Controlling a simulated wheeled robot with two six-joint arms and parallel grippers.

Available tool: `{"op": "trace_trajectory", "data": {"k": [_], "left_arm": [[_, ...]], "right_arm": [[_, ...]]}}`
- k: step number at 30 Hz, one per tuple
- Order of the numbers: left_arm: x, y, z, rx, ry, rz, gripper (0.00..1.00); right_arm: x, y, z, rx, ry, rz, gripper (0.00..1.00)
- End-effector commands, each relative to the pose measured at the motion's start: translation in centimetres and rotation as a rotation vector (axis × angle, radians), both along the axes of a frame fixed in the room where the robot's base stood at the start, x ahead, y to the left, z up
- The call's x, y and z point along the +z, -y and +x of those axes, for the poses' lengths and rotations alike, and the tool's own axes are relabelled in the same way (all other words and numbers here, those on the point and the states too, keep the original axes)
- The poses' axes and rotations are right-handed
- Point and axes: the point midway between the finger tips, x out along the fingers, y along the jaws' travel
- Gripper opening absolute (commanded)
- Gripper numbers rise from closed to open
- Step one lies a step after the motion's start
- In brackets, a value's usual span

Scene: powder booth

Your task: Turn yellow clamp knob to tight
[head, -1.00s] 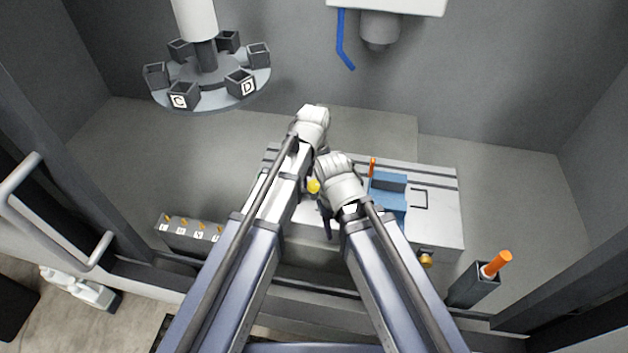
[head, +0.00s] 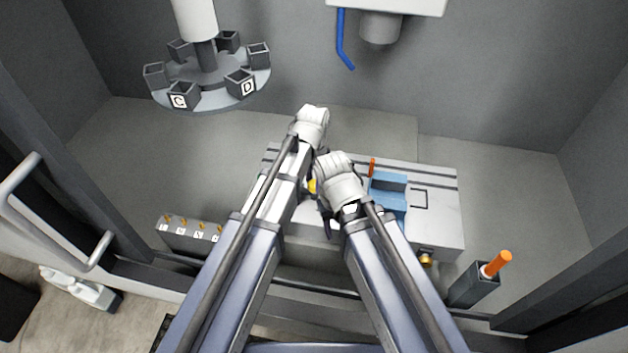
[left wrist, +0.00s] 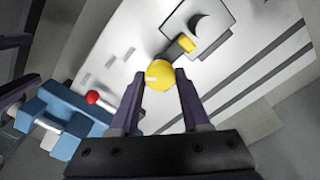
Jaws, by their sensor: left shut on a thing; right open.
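The yellow knob (left wrist: 159,74), round and bright, sits between the fingertips of my left gripper (left wrist: 160,84) in the left wrist view, and the gripper is shut on it. In the head view a little of the yellow knob (head: 312,187) shows between my two arms. My left gripper (head: 311,125) there is the higher one, its fingers mostly hidden under the wrist. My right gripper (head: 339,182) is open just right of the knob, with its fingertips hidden. Whether the knob is at tight cannot be read.
A blue fixture (head: 388,195) stands on the pale bench plate (head: 440,208), close to my right gripper. It has a red ball (left wrist: 93,97). A small yellow block (left wrist: 187,43) lies beyond the knob. An orange-handled tool stands in a dark holder (head: 474,286) at right.

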Motion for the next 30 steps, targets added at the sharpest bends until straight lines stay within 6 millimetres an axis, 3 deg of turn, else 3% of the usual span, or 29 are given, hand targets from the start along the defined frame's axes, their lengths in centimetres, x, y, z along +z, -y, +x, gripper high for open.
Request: {"op": "trace_trajectory", "data": {"k": [9,25,26,30], "left_arm": [[-0.01,0.00,-0.03,-0.105,-0.001,0.001,0.00],[-0.01,0.00,-0.03,-0.126,-0.001,0.001,0.00],[-0.01,0.00,-0.03,-0.126,-0.001,0.001,0.48],[0.00,0.00,-0.02,-0.125,0.000,0.000,0.63]], "right_arm": [[-0.01,0.00,0.00,0.000,0.000,0.000,0.50],[-0.01,0.00,0.00,0.000,0.000,0.000,0.50],[-0.01,0.00,0.00,0.000,0.000,0.000,0.50],[0.00,0.00,0.00,0.000,0.000,0.000,0.50]]}}
